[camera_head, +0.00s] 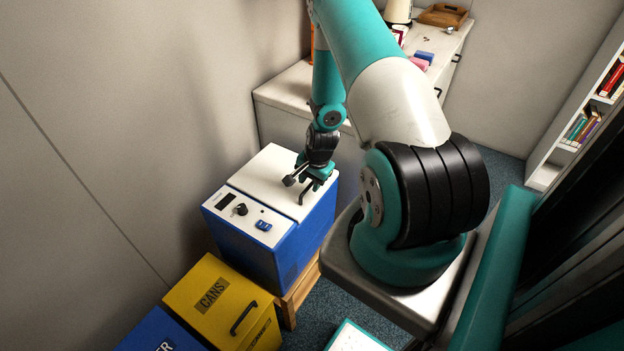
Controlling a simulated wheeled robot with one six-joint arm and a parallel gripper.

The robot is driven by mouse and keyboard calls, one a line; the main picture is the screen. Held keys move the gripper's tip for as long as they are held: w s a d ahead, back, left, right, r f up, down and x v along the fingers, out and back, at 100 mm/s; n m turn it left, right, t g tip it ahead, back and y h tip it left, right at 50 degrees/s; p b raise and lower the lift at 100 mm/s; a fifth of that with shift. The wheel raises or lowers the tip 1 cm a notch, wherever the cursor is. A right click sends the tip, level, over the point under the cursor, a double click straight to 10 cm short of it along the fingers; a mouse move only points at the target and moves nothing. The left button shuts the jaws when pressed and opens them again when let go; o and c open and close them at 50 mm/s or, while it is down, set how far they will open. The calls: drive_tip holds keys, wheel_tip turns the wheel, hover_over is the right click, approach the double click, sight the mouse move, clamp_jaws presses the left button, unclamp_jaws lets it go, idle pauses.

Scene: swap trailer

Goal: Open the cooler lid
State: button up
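The cooler (296,251) is a blue box with a white top, standing at the centre left on a wooden base. Its white lid (262,178) lies flat and looks closed. A dark handle (303,197) shows at the lid's right side. My gripper (302,191) is at the right part of the lid, right at the handle. The fingers are small and dark here, so I cannot tell whether they touch or grip the handle.
A control panel (247,216) with a knob and a blue switch is on the cooler's front top. A yellow CANS bin (222,300) and a blue bin (160,335) stand in front. A white counter (285,88) with small items is behind. A bookshelf (590,115) is at right.

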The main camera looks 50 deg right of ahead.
drive_tip(key=shift+w+f, duration=0.1)
drive_tip(key=shift+f, duration=0.4)
